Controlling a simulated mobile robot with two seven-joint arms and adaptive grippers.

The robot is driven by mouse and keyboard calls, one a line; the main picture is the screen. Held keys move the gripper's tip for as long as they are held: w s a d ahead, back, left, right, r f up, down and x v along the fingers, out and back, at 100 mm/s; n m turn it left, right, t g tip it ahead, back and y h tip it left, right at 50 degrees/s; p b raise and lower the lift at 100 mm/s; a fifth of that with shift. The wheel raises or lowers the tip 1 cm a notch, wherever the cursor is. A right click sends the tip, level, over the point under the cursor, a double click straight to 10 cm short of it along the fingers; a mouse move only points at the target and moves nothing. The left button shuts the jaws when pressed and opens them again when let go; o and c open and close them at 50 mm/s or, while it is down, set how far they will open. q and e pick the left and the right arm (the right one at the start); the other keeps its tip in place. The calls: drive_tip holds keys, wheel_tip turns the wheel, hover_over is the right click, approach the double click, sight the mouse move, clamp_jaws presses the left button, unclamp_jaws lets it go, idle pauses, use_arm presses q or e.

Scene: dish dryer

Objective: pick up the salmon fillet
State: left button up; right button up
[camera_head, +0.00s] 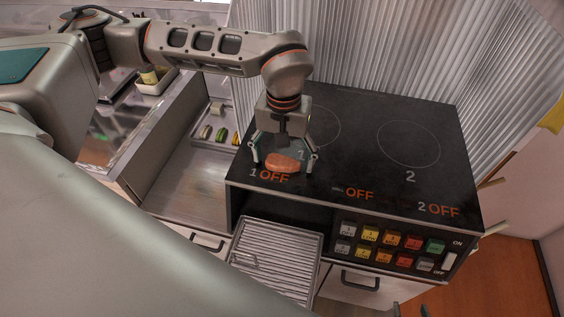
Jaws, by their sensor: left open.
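The salmon fillet (284,163) is an orange-pink piece lying at the front left of the black cooktop (355,130), by the "1 OFF" marking. My left gripper (284,169) points down over it from above. Its two fingers are spread, one to the left and one to the right of the fillet, with visible gaps on both sides. The gripper body hides part of the cooktop behind the fillet. My right gripper is not clearly visible.
A button panel (393,247) is on the cooktop's front. A ribbed metal tray or grate (277,262) sits below its left front. A tray with small food items (214,124) stands left of the cooktop. A corrugated wall (370,50) is close behind. The cooktop's right side is clear.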

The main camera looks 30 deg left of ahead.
use_arm(q)
drive_tip(key=c, duration=1.2)
drive_tip(key=shift+r, duration=0.1)
